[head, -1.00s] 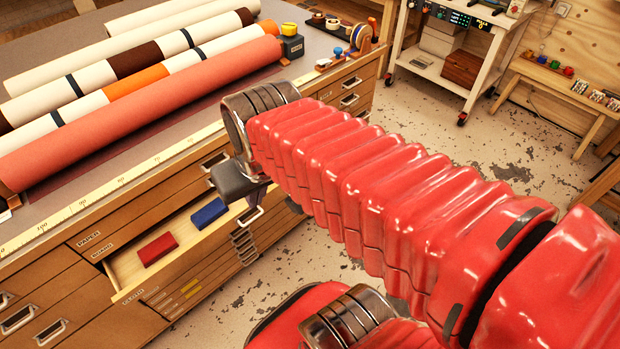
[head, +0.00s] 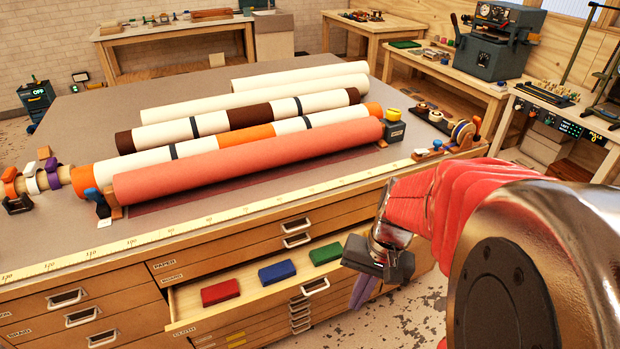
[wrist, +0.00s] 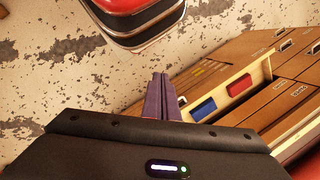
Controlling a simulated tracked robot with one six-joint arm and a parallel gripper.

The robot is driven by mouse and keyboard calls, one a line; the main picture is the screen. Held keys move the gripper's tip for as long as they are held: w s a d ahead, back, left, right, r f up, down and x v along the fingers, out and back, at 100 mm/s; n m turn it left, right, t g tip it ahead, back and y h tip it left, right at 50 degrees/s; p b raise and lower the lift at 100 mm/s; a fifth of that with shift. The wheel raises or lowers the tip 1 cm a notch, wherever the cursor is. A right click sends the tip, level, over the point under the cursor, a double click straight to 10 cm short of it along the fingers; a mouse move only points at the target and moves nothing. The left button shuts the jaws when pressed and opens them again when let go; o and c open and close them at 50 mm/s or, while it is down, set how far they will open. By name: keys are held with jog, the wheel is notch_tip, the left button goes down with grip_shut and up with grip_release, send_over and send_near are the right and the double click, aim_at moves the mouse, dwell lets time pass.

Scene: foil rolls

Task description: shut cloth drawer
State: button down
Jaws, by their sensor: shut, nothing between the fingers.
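The cloth drawer (head: 184,309) stands pulled out of the wooden cabinet's front, with a metal handle (head: 316,287) on its face. In it lie a red block (head: 220,291), a blue block (head: 277,271) and a green block (head: 326,254). My gripper (head: 362,291) is to the right of the drawer, with its purple fingers together and nothing between them. In the wrist view the shut fingers (wrist: 164,96) point over the floor. The drawer (wrist: 266,68) shows there to their right, with the blue block (wrist: 204,109) and red block (wrist: 239,86). The fingers look apart from the drawer.
The cabinet top (head: 90,110) carries several rolls, with a salmon roll (head: 250,160) nearest the front. A tape dispenser (head: 462,134) sits at its right corner. Other closed drawers surround the open one. Worn floor (head: 415,315) lies free to the right.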

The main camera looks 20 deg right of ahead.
jog(key=d+f+m+t+y, duration=0.3)
jog(key=f+m+t+y, duration=0.1)
jog(key=f+m, duration=0.3)
jog(key=d+f+m+t+y, duration=0.3)
jog(key=f+m+y, duration=0.2)
jog(key=f+m, duration=0.25)
jog(key=w+d+f+m+t+h, duration=0.1)
jog(key=d+f+m+t+h, duration=0.3)
jog(key=d+m, duration=0.3)
jog(key=w+d+f+m+t+h, duration=0.2)
jog(key=d+f+m+t+h, duration=0.2)
jog(key=d, duration=0.5)
jog(key=m+t+h, duration=0.2)
jog(key=t+h, duration=0.1)
jog(key=shift+d+f+m, duration=0.2)
jog(key=shift+d+m, duration=0.15)
jog(key=shift+d, duration=0.05)
jog(key=w, duration=1.4)
jog(key=shift+a, duration=0.15)
